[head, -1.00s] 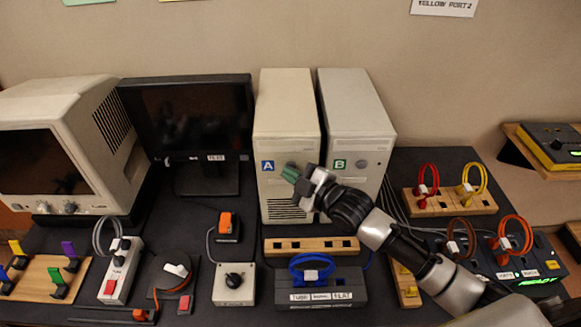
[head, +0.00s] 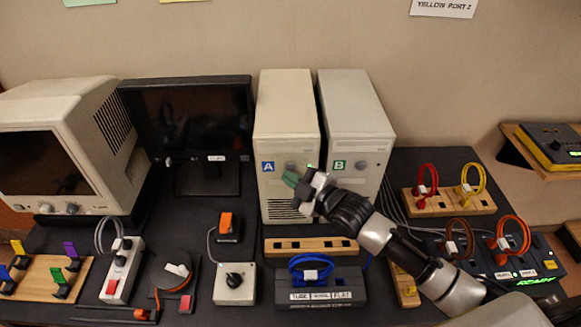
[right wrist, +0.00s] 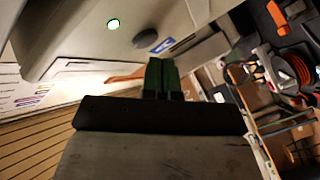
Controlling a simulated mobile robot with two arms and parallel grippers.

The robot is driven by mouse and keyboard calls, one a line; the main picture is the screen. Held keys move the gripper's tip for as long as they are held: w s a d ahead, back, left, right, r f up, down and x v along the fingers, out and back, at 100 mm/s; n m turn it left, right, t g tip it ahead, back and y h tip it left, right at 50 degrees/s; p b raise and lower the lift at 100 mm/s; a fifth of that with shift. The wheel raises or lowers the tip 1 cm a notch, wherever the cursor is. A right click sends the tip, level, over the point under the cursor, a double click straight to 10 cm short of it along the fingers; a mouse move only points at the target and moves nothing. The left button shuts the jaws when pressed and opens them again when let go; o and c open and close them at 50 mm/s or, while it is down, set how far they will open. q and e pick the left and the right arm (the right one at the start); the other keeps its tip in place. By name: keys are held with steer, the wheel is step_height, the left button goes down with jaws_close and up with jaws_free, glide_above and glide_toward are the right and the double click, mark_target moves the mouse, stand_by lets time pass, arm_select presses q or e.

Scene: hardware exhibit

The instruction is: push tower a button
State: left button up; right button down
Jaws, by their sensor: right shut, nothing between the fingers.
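Tower A (head: 286,122) is the left of two beige computer towers, marked with a blue "A" label (head: 267,167). Its round grey button (head: 291,167) shows beside the label; it also shows in the right wrist view (right wrist: 146,38). The fingers also show together in the right wrist view (right wrist: 162,76), apart from the button in the picture. My left gripper is not in view.
Tower B (head: 357,118) stands close on the right, with a green "B" label. A dark monitor (head: 190,120) stands left. Below are a wooden block (head: 311,246), a blue-cabled box (head: 320,288) and a dial box (head: 234,284).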

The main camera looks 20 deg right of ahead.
steer(key=s+a+p, duration=0.1)
steer(key=s+p, duration=0.2)
steer(key=s, duration=0.2)
steer(key=shift+s+a, duration=0.35)
steer(key=shift+s, duration=0.05)
stand_by(1.4)
